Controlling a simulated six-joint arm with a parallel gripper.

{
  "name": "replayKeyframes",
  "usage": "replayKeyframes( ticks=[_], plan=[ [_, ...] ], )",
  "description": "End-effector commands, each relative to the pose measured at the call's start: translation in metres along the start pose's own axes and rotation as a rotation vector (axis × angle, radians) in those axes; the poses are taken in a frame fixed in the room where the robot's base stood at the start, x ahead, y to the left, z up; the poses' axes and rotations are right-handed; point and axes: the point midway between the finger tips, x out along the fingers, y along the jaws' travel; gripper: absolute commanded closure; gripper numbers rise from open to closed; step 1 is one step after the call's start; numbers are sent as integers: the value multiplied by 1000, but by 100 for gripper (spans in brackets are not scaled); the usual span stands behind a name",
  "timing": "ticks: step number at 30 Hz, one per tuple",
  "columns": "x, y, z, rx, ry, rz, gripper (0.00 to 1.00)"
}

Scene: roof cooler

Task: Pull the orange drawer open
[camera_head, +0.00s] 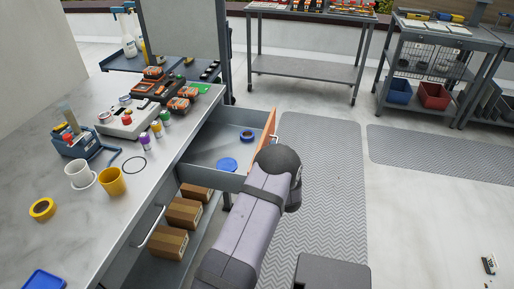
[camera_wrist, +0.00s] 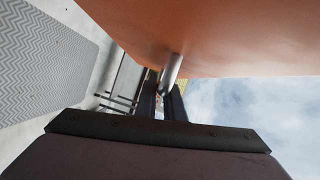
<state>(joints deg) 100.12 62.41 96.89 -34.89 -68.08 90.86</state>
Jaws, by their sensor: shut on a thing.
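The orange drawer (camera_head: 269,137) stands open, pulled out from under the left workbench. Its orange front faces right in the head view and fills the top of the wrist view (camera_wrist: 220,35). A metal handle (camera_wrist: 171,72) sticks out from the front. My gripper (camera_wrist: 169,95) is shut on this handle. In the head view my own arm hides the gripper and the handle. Inside the drawer lie a blue tape roll (camera_head: 247,135) and a blue disc (camera_head: 227,164).
The workbench (camera_head: 60,200) carries a yellow cup (camera_head: 112,181), a white cup (camera_head: 78,174), a blue caddy (camera_head: 90,148) and batteries on chargers. Cardboard boxes (camera_head: 184,213) sit on the shelf below. A grey mat (camera_head: 335,150) covers clear floor to the right.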

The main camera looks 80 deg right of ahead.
Motion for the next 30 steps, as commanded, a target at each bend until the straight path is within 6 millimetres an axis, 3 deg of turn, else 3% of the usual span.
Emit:
replayKeyframes(
  ticks=[7, 21, 22, 24, 30],
  plan=[
    [-10, 6, -25, 0, 2, 0, 100],
    [-11, 6, -29, -1, 0, 0, 100],
    [-11, 6, -29, -1, 0, 0, 87],
    [-11, 6, -29, -1, 0, 0, 73],
    [-11, 6, -29, -1, -1, 0, 73]
  ],
)
